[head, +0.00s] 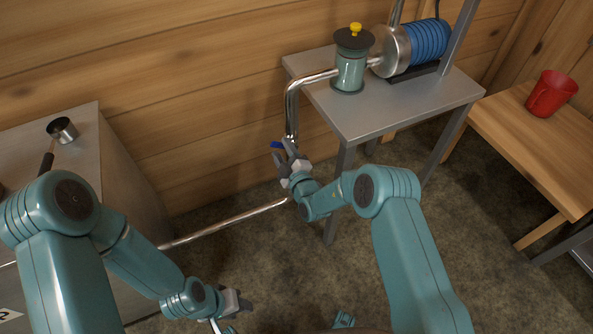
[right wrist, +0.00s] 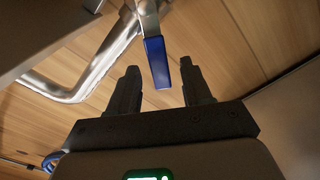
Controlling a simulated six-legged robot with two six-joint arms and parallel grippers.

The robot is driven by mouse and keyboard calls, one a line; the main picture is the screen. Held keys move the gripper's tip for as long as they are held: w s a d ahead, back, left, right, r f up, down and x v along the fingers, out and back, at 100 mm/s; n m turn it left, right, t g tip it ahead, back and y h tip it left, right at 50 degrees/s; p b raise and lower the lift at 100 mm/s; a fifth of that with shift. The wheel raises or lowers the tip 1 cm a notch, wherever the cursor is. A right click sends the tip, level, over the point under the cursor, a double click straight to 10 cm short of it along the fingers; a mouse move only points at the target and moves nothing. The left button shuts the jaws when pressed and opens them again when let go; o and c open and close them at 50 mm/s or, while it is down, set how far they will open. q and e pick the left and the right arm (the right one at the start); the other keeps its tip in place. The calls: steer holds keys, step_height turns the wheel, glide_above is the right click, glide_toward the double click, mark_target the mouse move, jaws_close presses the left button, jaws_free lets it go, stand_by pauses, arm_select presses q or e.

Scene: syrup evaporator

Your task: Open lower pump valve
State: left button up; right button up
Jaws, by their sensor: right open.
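The lower pump valve shows as a blue lever handle (head: 276,144) on the steel pipe below the pump, left of the metal stand. In the right wrist view the blue handle (right wrist: 157,62) hangs from a metal stem, its free end pointing toward my gripper. My right gripper (head: 284,153) is open at the handle. In the right wrist view its two fingers stand on either side of the handle's end, with gaps on both sides. The pipe's valve body is mostly hidden behind my gripper. My left gripper (head: 236,303) is low over the floor, away from the valve; its jaw opening is unclear.
The steel pipe (head: 292,105) drops from the green pump body (head: 350,72) and runs low to the left. The grey metal stand (head: 400,108) is close on the right. A metal cabinet (head: 130,165) with a small ladle cup (head: 62,129) is left.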

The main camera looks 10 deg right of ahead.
steer(key=p+v, duration=0.1)
steer(key=v, duration=1)
steer(key=shift+s+p, duration=0.25)
steer(key=shift+p, duration=0.1)
steer(key=shift+d+r, duration=0.1)
